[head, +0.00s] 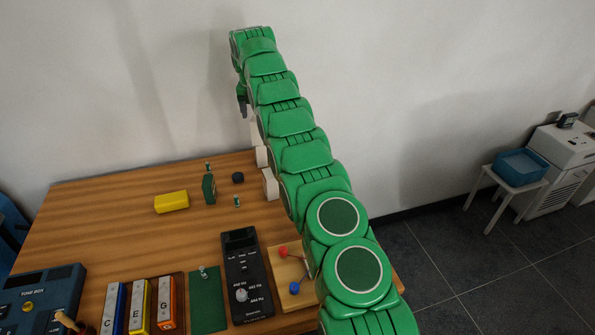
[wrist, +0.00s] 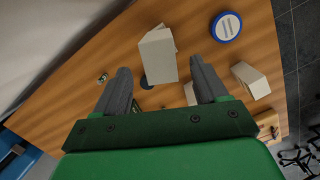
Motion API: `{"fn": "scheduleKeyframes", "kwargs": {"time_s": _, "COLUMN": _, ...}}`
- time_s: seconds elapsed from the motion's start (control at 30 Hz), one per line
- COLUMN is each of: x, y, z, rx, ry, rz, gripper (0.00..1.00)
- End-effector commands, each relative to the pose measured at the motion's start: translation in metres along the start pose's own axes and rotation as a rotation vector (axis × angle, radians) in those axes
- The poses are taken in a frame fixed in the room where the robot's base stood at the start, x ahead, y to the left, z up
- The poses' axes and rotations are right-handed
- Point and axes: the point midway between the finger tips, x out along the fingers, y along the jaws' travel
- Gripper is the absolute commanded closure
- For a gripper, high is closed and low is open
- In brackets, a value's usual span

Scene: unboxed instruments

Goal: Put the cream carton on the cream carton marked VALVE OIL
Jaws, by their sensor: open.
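Several cream cartons show. In the wrist view one cream carton (wrist: 158,56) appears large between and just beyond the fingertips of my gripper (wrist: 160,66). A second carton (wrist: 251,80) lies to the right, and part of another pale block (wrist: 190,93) shows by the right finger. My gripper is open and empty. In the head view my gripper (head: 243,108) points down near the wall, above the table's far end. Pale cartons (head: 262,156) and (head: 270,183) stand beside my arm, which partly hides them. I cannot read VALVE OIL on any.
A blue-rimmed round tin (wrist: 227,27) sits right of the nearest carton. A dark round puck (head: 238,177), a green block (head: 209,188) and a yellow block (head: 171,202) stand to the left. The table's left middle is clear.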

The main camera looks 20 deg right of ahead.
Motion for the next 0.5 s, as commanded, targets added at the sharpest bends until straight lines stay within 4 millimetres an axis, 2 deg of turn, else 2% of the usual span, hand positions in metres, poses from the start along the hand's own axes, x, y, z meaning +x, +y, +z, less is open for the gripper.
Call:
{"fn": "scheduleKeyframes", "kwargs": {"time_s": 0.17, "x": -0.004, "y": -0.001, "z": -0.001, "rx": 0.016, "ry": 0.0, "rz": -0.002, "gripper": 0.28}}
{"fn": "scheduleKeyframes", "kwargs": {"time_s": 0.37, "x": -0.025, "y": -0.011, "z": -0.011, "rx": 0.139, "ry": 0.01, "rz": -0.018, "gripper": 0.28}}
{"fn": "scheduleKeyframes", "kwargs": {"time_s": 0.5, "x": -0.045, "y": -0.022, "z": -0.024, "rx": 0.271, "ry": 0.017, "rz": -0.034, "gripper": 0.28}}
